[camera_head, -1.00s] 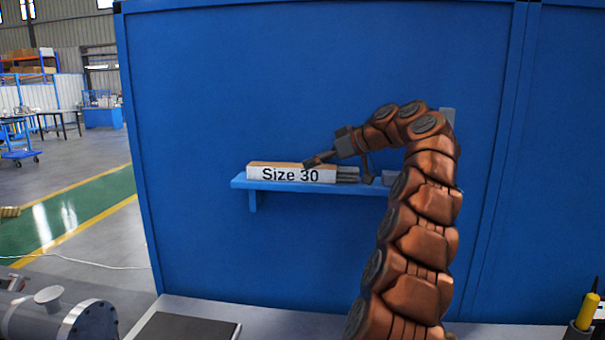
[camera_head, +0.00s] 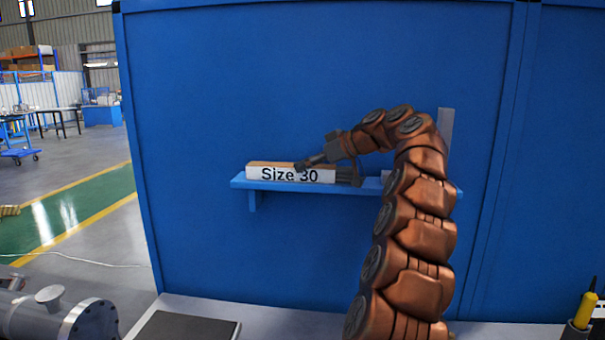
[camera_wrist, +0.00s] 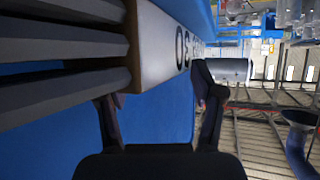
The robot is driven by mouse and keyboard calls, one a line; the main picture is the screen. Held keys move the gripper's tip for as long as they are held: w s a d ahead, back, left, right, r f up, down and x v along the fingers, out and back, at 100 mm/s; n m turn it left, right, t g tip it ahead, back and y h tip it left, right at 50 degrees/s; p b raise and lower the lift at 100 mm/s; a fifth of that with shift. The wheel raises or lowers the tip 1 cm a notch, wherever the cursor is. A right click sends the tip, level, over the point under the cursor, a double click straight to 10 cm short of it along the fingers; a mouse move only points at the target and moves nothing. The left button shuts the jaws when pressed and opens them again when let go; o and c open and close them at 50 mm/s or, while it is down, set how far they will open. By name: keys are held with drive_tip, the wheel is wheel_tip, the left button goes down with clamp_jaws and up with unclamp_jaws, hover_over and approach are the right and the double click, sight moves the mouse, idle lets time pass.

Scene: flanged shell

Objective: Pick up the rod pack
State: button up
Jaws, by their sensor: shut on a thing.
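The rod pack (camera_head: 276,174) is a long pack with a white "Size 30" label, a brown top edge and grey rods sticking out of its right end. It lies on the blue wall shelf (camera_head: 241,184). In the wrist view the pack (camera_wrist: 160,45) runs between the fingers, its grey rods at the left. My gripper (camera_head: 325,172) reaches it from the upper right, one finger over the label. In the wrist view my gripper (camera_wrist: 158,88) is shut on the pack, fingers on both sides. The exact finger contact is partly hidden.
A blue panel (camera_head: 300,80) stands right behind the shelf. My arm covers much of the shelf's right part, where a grey item shows. Below are a bench with a dark mat (camera_head: 185,327), a flanged metal shell (camera_head: 85,320) and a yellow-handled tool (camera_head: 586,308).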

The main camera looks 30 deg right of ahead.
drive_tip(key=shift+a, duration=0.1)
clamp_jaws()
drive_tip(key=shift+f, duration=0.1)
drive_tip(key=shift+w+r, duration=0.1)
drive_tip(key=shift+r, duration=0.1)
drive_tip(key=shift+r, duration=0.6)
drive_tip(key=shift+r+p, duration=0.45)
drive_tip(key=shift+r, duration=0.7)
drive_tip(key=s+d+r+b, duration=0.1)
drive_tip(key=s+b, duration=0.5)
drive_tip(key=s, duration=1)
drive_tip(key=shift+r, duration=0.2)
